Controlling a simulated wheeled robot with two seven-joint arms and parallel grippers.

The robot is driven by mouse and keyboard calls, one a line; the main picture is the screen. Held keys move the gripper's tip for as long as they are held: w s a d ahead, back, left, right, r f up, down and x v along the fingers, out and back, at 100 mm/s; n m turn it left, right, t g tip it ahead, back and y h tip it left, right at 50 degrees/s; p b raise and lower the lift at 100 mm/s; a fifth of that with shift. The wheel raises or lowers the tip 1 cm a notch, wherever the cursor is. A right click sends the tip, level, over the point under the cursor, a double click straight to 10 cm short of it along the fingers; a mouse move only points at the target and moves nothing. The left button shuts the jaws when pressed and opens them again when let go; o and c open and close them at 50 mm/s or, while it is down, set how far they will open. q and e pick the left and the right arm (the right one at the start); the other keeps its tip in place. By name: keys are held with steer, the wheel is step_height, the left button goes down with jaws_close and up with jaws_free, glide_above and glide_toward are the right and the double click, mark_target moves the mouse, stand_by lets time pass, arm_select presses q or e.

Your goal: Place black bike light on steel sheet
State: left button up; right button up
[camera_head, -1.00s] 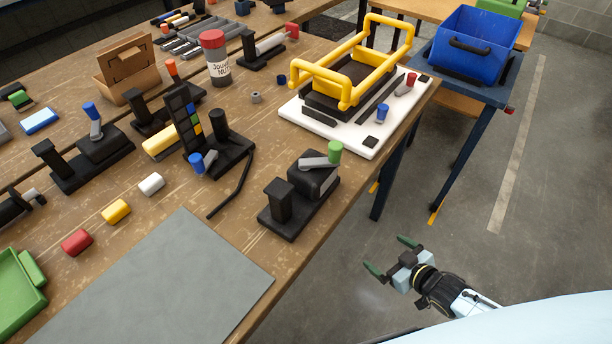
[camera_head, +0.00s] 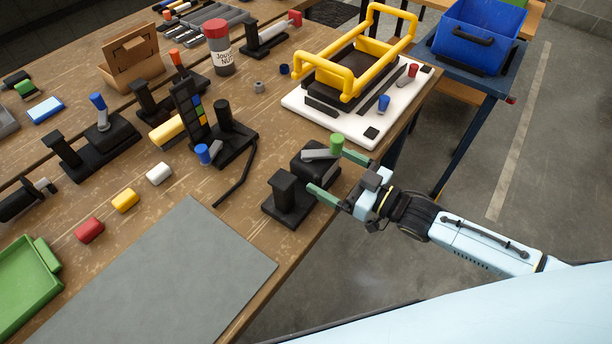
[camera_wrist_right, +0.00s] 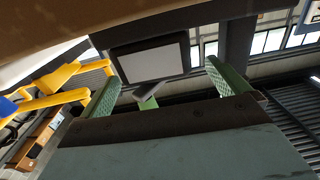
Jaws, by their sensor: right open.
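The steel sheet (camera_head: 185,280) is a flat grey plate lying bare on the wooden bench at the lower left of the head view. My right gripper (camera_head: 327,171) is open at the bench's front edge. Its green fingers point at a black device (camera_head: 308,172) with a grey lever and green knob. In the right wrist view the device's black block (camera_wrist_right: 152,58), with its pale grey face, shows between the spread fingers (camera_wrist_right: 165,82). I cannot tell whether they touch it. I cannot tell for certain which black item is the bike light. My left gripper is not in view.
A white board (camera_head: 350,135) carries a yellow tube frame (camera_head: 340,80) behind my right gripper. A black stand with a blue knob (camera_head: 203,153) is left of it. A green tray (camera_head: 22,275) is at left.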

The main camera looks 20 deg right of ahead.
mark_target(315, 161)
steer(key=x, duration=0.5)
steer(key=shift+w+f, duration=0.25)
steer(key=shift+w, duration=0.2)
steer(key=c, duration=1.3)
step_height(315, 161, up, 10)
steer(key=shift+f+p, duration=0.1)
steer(key=shift+p, duration=0.6)
steer(key=shift+c, duration=0.2)
steer(key=shift+s+a+r, duration=0.15)
steer(key=shift+a+r, duration=0.1)
steer(key=shift+a, duration=0.05)
steer(key=shift+s+a+r+m+t+h+b, duration=0.15)
steer(key=shift+s+a+m+t+h+b, duration=0.1)
steer(key=shift+a, duration=0.25)
steer(key=shift+s+a+r+m+t+h+b, duration=0.15)
steer(key=shift+s+a+r+t+h, duration=0.1)
steer(key=shift+a, duration=0.25)
steer(key=m+h, duration=0.1)
steer(key=s+r+m+t+h, duration=0.1)
steer(key=shift+s+d+h+b, duration=0.1)
steer(key=shift+d+h+b, duration=0.05)
steer(key=shift+h+b, duration=0.25)
steer(key=s+d+m+t+h+b, duration=0.1)
steer(key=s+d+m+t+h, duration=0.1)
steer(key=d+m+h, duration=0.3)
steer(key=s+d+f+h, duration=0.1)
steer(key=d+h, duration=0.1)
steer(key=d, duration=0.1)
steer(key=shift+d+h, duration=0.25)
steer(key=shift+h, duration=0.15)
